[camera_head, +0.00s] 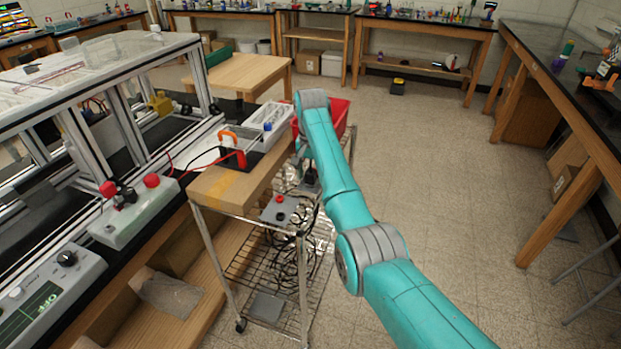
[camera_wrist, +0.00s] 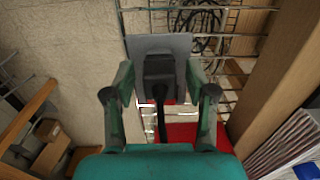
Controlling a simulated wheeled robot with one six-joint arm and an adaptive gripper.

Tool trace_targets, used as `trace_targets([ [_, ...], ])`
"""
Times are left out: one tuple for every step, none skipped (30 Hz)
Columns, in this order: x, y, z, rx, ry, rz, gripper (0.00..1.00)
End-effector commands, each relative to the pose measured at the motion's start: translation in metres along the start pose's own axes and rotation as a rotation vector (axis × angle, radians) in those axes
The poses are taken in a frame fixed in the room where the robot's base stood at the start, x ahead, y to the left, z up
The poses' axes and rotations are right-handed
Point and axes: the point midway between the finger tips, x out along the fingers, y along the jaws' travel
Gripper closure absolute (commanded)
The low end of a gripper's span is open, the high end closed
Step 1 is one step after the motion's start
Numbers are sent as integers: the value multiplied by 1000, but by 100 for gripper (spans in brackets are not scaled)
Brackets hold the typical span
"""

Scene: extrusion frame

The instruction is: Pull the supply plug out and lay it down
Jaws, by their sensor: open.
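In the wrist view a black plug (camera_wrist: 158,68) sits against a grey plate (camera_wrist: 178,42), and its dark cord (camera_wrist: 161,122) runs back toward the camera. My gripper (camera_wrist: 160,78) is open, with one finger on each side of the plug and a gap on both sides. Whether the plug is fully seated cannot be told. In the head view my arm reaches down at the cart's right side, and a small black part (camera_head: 310,178) shows there; the gripper itself is mostly hidden.
A wire cart with a wooden top (camera_head: 232,190) stands beside the bench. It carries a white tray (camera_head: 268,122), with a red bin (camera_head: 338,116) behind it. A grey box with a red button (camera_head: 280,208) and coiled black cables (camera_head: 290,255) are below.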

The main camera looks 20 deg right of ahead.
Motion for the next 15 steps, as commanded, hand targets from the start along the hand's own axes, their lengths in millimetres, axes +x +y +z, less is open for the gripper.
trace_targets([
  [0,0,0,0,0,0,44],
  [0,0,0,0,0,0,44],
  [0,0,0,0,0,0,44],
  [0,0,0,0,0,0,44],
  [0,0,0,0,0,0,44],
  [0,0,0,0,0,0,44],
  [0,0,0,0,0,0,44],
  [0,0,0,0,0,0,44],
  [0,0,0,0,0,0,44],
  [0,0,0,0,0,0,44],
  [0,0,0,0,0,0,44],
  [0,0,0,0,0,0,44],
  [0,0,0,0,0,0,44],
  [0,0,0,0,0,0,49],
  [0,0,0,0,0,0,59],
])
